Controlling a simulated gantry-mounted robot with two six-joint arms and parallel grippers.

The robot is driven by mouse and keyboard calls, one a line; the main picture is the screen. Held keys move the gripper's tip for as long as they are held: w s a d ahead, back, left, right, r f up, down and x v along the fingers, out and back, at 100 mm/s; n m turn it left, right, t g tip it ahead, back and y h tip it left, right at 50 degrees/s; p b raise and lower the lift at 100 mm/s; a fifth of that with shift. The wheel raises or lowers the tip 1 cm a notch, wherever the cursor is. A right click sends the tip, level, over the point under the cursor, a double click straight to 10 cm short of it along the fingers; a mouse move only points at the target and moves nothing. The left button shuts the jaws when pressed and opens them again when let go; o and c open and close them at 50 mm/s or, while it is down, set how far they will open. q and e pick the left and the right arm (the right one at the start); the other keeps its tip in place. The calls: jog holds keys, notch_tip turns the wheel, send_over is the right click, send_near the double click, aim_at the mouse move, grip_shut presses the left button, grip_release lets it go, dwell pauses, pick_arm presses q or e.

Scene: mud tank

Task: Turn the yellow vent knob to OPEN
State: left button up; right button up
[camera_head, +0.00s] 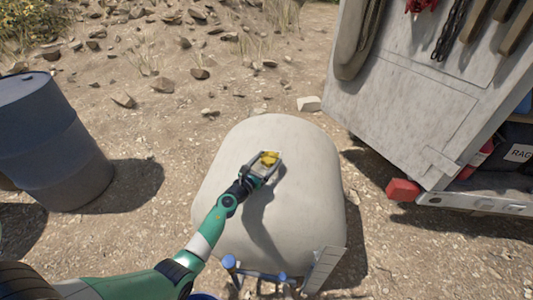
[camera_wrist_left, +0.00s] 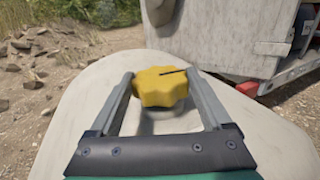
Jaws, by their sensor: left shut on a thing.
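The yellow vent knob (camera_head: 269,158) stands on top of the pale tank (camera_head: 310,215). It has a lobed rim, and a dark line runs across its top toward the right in the left wrist view (camera_wrist_left: 161,87). My left gripper (camera_head: 267,163) reaches over the tank from the lower left. Its two grey fingers are on either side of the knob and are shut on it. No OPEN marking can be read in either view. My right gripper is in neither view.
A blue-grey drum (camera_head: 55,140) stands at the left. A grey vehicle body (camera_head: 400,105) with hanging tools and a red lamp (camera_head: 403,190) is at the right. A small ladder (camera_head: 322,270) is at the tank's near end. Bare stony ground surrounds the tank.

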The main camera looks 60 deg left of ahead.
pick_arm(q)
jog(key=shift+w+d+r+n+g+y+p, duration=0.15)
jog(key=shift+n+g+y+p, duration=0.25)
jog(key=shift+y, duration=0.2)
jog(key=shift+w+d+n+g+y+p, duration=0.1)
jog(key=shift+n+g+y+p, duration=0.25)
jog(key=shift+n+y, duration=0.2)
jog(key=shift+d+n+g+y, duration=0.1)
jog(key=shift+n+g+y, duration=0.75)
jog(key=shift+g+y, duration=0.2)
jog(key=n+g+y, duration=0.1)
jog(key=n+g+b, duration=0.1)
jog(key=shift+w+f+g+y, duration=0.1)
jog(key=shift+f+g+y, duration=0.2)
jog(key=shift+y, duration=0.1)
jog(key=shift+n+g+y+b, duration=0.55)
jog(key=shift+n+g, duration=0.15)
jog(key=shift+g, duration=0.2)
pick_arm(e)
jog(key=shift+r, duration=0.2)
pick_arm(q)
jog(key=shift+r, duration=0.1)
jog(key=o, duration=1.2)
